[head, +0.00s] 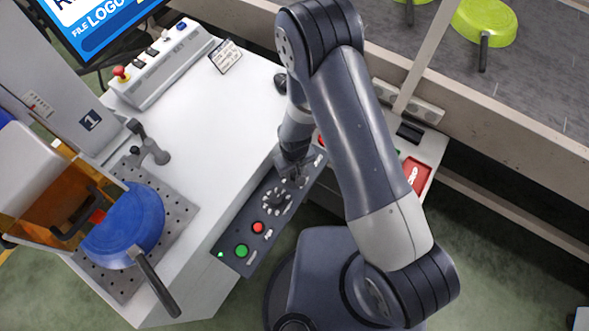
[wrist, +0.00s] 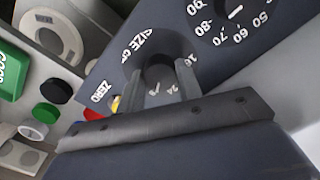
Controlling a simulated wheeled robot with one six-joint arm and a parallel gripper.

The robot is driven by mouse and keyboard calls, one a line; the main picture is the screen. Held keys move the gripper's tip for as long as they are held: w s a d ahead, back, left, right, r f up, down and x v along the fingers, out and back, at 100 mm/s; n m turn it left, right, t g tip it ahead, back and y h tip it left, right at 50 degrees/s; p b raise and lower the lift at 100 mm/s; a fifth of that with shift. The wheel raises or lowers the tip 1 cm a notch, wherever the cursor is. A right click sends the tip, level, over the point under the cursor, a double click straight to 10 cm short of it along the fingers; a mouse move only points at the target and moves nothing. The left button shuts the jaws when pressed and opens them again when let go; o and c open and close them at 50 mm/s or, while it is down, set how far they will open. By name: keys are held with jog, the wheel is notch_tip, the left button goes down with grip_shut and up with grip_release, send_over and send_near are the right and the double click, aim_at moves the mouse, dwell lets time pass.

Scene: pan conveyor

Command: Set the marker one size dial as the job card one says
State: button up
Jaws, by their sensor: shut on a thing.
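The size dial (wrist: 160,68) of marker one is a dark round knob in the wrist view, with the word SIZE and white numbers around it. My gripper (wrist: 158,88) has a finger on each side of the knob and is shut on it. The knob's pointer and set number cannot be read. In the head view my gripper (head: 293,170) is at the upper end of the dark control panel (head: 226,259), where it hides the dial. The job card (head: 226,56) lies on the white cabinet, its writing too small to read.
A second dial (wrist: 232,12) with numbers is beside the size dial. Red (head: 258,228) and green (head: 241,250) buttons are lower on the panel. A blue pan (head: 128,225) sits in marker one (head: 90,120). A conveyor (head: 480,85) with green pans runs at upper right.

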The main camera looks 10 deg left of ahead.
aim_at(294, 173)
jog(key=shift+b, duration=0.3)
jog(key=n+b, duration=0.3)
jog(key=shift+f+n, duration=0.2)
jog(key=shift+n, duration=0.1)
jog(key=shift+r+n+b, duration=0.15)
jog(key=shift+n+b, duration=1.4)
jog(key=shift+n, duration=0.35)
jog(key=shift+r+n, duration=0.1)
jog(key=shift+n, duration=0.2)
jog(key=o, duration=1)
jog(key=shift+c, duration=0.2)
notch_tip(294, 173, up, 11)
jog(key=shift+f, duration=0.25)
